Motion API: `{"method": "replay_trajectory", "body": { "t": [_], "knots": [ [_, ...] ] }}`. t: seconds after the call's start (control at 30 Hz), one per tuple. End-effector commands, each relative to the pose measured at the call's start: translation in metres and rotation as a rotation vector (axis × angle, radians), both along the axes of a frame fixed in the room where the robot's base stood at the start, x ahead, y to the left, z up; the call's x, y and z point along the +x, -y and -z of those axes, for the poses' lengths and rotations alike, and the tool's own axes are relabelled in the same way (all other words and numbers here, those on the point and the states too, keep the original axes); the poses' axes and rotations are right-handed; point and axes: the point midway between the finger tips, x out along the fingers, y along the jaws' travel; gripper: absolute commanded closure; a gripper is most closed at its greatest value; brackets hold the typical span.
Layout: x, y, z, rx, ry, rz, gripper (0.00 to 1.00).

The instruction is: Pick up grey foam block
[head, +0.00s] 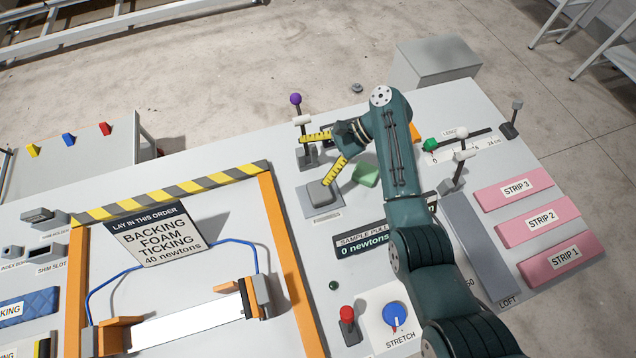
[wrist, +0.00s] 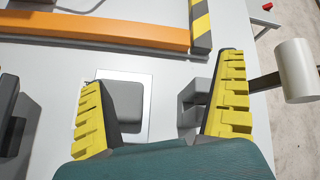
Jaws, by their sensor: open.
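The grey foam block (head: 320,193) is a small, rounded square lying on a pale square pad on the table, left of my arm in the head view. In the wrist view the grey foam block (wrist: 124,102) shows between the fingers, much nearer the left one, which hides part of the pad. My gripper (head: 324,153) has its yellow toothed fingers spread wide and empty, above and behind the block. Its fingers also show in the wrist view (wrist: 162,75). I cannot tell its exact height over the table.
A grey fixture (wrist: 194,108) stands near the right finger. A purple-knobbed lever (head: 296,100) stands behind the gripper, and a green block (head: 366,174) lies right of the grey block. An orange frame rail (head: 282,250) runs to the left. Pink strips (head: 540,228) lie at right.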

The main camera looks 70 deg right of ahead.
Motion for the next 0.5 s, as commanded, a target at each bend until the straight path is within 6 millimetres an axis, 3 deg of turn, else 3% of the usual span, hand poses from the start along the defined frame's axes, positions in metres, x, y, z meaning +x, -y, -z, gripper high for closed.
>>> {"method": "replay_trajectory", "body": {
  "t": [0.03, 0.1, 0.2, 0.27, 0.5],
  "knots": [
    [-0.026, 0.005, 0.029, 0.126, -0.017, 0.055, 0.00],
    [-0.053, 0.005, 0.044, 0.282, -0.032, 0.109, 0.00],
    [-0.075, 0.004, 0.051, 0.418, -0.040, 0.152, 0.00],
    [-0.078, 0.001, 0.052, 0.452, -0.042, 0.160, 0.00],
    [-0.059, -0.015, 0.063, 0.462, -0.044, 0.161, 0.00]
  ]
}}
